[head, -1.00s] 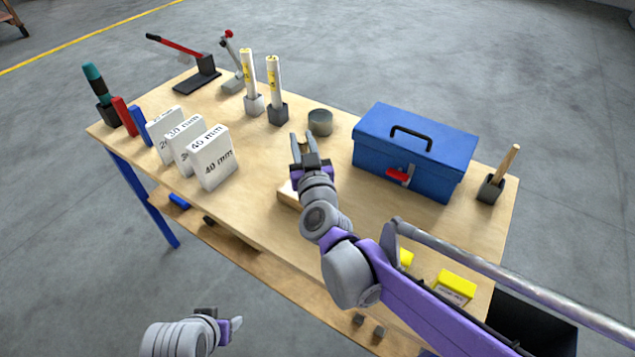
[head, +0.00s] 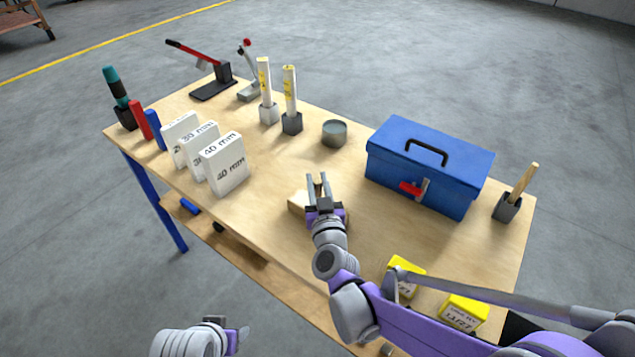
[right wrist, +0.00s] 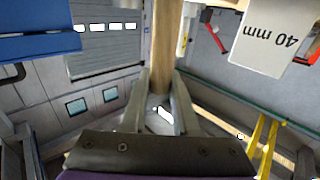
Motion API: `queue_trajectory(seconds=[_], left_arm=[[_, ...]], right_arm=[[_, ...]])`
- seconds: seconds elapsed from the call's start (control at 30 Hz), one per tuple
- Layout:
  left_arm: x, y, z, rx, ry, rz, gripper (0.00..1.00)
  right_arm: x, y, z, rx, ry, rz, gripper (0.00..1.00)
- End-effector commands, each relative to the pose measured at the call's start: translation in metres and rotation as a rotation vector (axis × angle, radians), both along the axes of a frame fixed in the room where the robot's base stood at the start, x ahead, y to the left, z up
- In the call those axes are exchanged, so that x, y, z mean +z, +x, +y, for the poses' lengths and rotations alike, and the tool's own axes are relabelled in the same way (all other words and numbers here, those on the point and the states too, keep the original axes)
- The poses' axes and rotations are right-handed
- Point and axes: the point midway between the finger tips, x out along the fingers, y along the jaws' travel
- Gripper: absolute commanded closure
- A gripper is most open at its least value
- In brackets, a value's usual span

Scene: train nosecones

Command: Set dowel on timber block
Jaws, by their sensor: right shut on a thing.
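The timber block (head: 297,203) is a pale wooden block lying on the workbench near its front middle, partly hidden behind my right gripper. My right gripper (head: 318,182) is at the block's right side in the head view. It is shut on the dowel, a light wooden rod (right wrist: 165,45) that runs between the fingers in the right wrist view. In the head view only a small bit of the dowel shows between the fingers; whether it touches the block cannot be told. My left gripper (head: 238,336) is low at the bottom edge, away from the bench; its opening is unclear.
A blue toolbox (head: 430,167) stands right of the gripper, with a round grey tin (head: 334,133) behind. Yellow boxes (head: 463,312) are at front right. A wooden stick (head: 523,182) stands in a dark holder at the right end.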

Motion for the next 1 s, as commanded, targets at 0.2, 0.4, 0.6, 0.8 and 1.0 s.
queue_trajectory(seconds=[0.2,0.4,0.6,0.8,1.0], left_arm=[[-0.002,0.0,0.0,0.0,0.0,0.001,0.42],[-0.003,-0.001,0.0,0.0,0.0,0.001,0.42],[-0.003,-0.001,0.0,0.0,0.0,0.001,0.42],[0.0,0.0,0.0,0.0,0.0,0.0,0.42],[-0.005,-0.001,0.0,0.0,0.0,0.002,0.42]], right_arm=[[-0.001,0.0,0.0,0.0,0.0,0.0,1.0],[-0.003,0.0,0.0,0.0,0.0,0.0,0.5],[-0.002,0.0,0.0,0.0,-0.001,0.0,0.42],[0.001,0.0,0.0,0.0,0.0,0.0,0.42],[0.0,-0.029,-0.004,0.001,0.0,0.0,0.42]])
